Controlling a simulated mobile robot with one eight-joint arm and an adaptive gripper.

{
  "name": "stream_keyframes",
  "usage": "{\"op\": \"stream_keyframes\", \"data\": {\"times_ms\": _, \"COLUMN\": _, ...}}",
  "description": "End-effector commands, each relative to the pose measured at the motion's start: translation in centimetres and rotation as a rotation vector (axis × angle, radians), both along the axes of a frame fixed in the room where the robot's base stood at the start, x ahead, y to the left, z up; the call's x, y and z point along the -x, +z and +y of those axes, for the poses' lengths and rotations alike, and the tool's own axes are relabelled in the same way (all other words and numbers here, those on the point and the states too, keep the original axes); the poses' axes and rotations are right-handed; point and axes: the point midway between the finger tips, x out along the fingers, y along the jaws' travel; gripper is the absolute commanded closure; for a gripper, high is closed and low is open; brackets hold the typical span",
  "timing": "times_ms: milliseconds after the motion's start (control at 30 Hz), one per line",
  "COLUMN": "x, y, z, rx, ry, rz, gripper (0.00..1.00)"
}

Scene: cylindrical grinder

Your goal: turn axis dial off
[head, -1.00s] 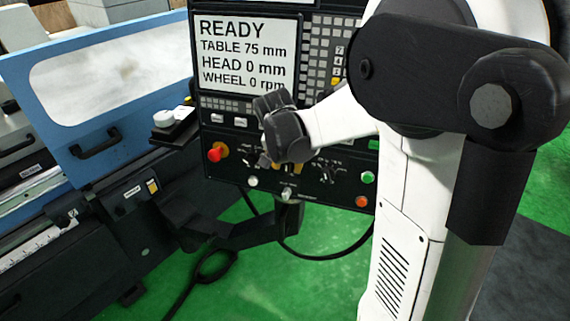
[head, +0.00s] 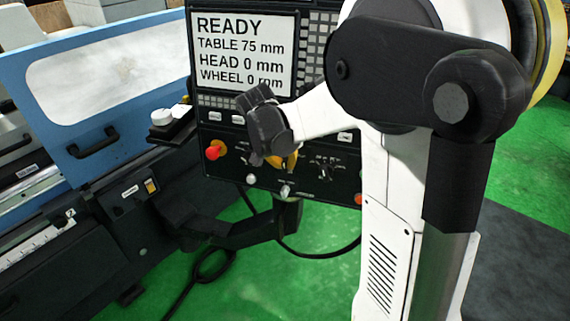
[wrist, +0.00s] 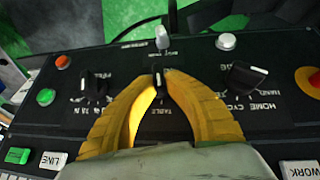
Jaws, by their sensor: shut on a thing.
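The axis dial (wrist: 157,78) is a small black knob with a white mark, low on the control panel, with a "TABLE" label beside it. In the wrist view its white mark points toward the top of the picture. My gripper (wrist: 158,74) has yellow curved fingers, shut on the dial from both sides at their tips. In the head view my gripper (head: 290,162) is at the lower middle of the panel, and its dark wrist hides the dial and part of the labels.
The panel screen (head: 245,52) reads READY, TABLE 75 mm, HEAD 0 mm, WHEEL 0 rpm. Black dials flank the held one, left (wrist: 93,85) and right (wrist: 247,77). A toggle (wrist: 162,38) and red emergency button (head: 214,152) are near. Green floor is open below.

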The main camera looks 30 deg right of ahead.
Motion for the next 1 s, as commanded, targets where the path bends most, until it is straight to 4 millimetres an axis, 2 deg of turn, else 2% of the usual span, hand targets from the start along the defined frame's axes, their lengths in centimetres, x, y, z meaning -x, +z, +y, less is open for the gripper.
{"op": "stream_keyframes", "data": {"times_ms": 600, "x": -0.63, "y": -0.56, "z": 0.5, "rx": 0.303, "ry": 0.08, "rz": 0.33, "gripper": 1.0}}
{"op": "stream_keyframes", "data": {"times_ms": 1000, "x": -0.66, "y": -0.46, "z": 0.55, "rx": 0.378, "ry": 0.1, "rz": 0.413, "gripper": 1.0}}
